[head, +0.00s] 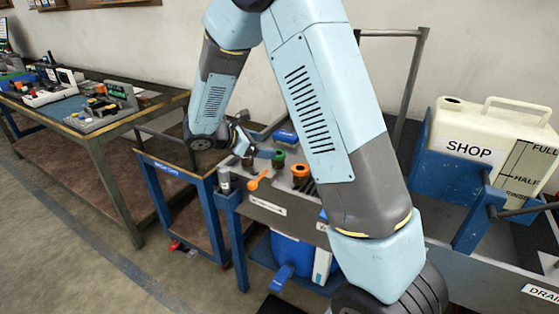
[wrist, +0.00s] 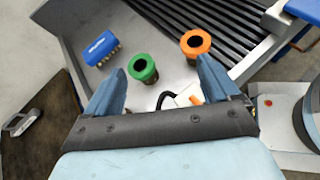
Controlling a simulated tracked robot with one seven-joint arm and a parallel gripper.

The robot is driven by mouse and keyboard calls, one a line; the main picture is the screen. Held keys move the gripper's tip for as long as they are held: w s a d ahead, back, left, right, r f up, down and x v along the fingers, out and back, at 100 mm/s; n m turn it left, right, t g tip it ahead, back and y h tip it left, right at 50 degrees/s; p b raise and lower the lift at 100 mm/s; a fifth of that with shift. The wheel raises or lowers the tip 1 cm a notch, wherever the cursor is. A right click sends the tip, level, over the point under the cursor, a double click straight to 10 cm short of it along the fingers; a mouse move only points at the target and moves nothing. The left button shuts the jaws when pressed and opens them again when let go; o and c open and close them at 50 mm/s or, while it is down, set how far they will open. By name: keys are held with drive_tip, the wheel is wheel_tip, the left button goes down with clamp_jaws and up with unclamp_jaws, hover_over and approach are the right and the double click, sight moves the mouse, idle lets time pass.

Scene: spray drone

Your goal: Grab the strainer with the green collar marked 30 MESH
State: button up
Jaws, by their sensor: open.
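A strainer with a green collar (wrist: 142,67) stands upright in the metal tray in the wrist view. It also shows in the head view (head: 279,155). No mesh marking is readable on it. My gripper (wrist: 160,80) is open and empty, with its two blue fingers apart. The green strainer appears between the fingers, nearer the left one, and contact cannot be told. A strainer with an orange collar (wrist: 195,43) stands to the right, beyond the right finger. It also shows in the head view (head: 300,171).
A blue brush-like block (wrist: 101,48) lies left of the strainers. A black ribbed grate (wrist: 215,20) covers the tray's far part. In the head view, an orange spoon-like tool (head: 258,180) lies near the tray's front edge. A cream SHOP jug (head: 480,140) stands at right.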

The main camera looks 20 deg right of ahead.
sight(278, 160)
drive_tip(key=w+a+f+n+t, duration=0.2)
drive_tip(key=w+a+f+n, duration=0.1)
drive_tip(key=a+f, duration=0.15)
drive_tip(key=shift+h, duration=0.3)
drive_tip(key=x, duration=1.4)
drive_tip(key=shift+d+f, duration=0.1)
drive_tip(key=shift+d, duration=0.2)
drive_tip(key=c, duration=1.2)
drive_tip(key=shift+o, duration=0.2)
